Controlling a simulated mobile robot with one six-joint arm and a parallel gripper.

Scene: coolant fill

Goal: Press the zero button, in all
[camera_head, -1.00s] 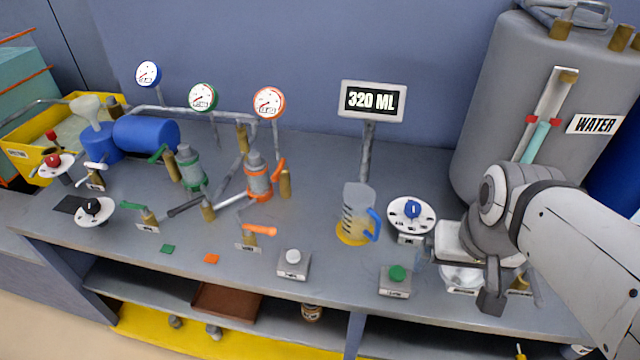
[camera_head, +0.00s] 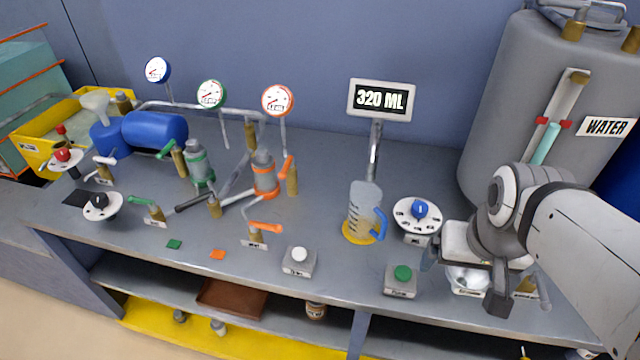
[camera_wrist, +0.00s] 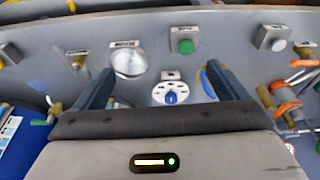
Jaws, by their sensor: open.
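A grey box with a white button (camera_head: 299,254) sits near the front edge of the bench; its label is too small to read surely. The white button also shows at the right of the wrist view (camera_wrist: 279,45). A similar box with a green button (camera_head: 402,273) stands to its right, also in the wrist view (camera_wrist: 186,46). A display (camera_head: 381,100) reads 320 ML. My gripper (camera_head: 463,276) is open and empty above the bench, right of both buttons. In the wrist view my gripper's fingers (camera_wrist: 160,78) are spread apart, with the blue-knobbed dial between them.
A measuring jug (camera_head: 362,208) with a blue handle stands on a yellow disc below the display. A blue-knobbed dial (camera_head: 416,213) stands beside it. Valves with orange and green handles fill the left. A grey WATER tank (camera_head: 535,105) stands behind my arm.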

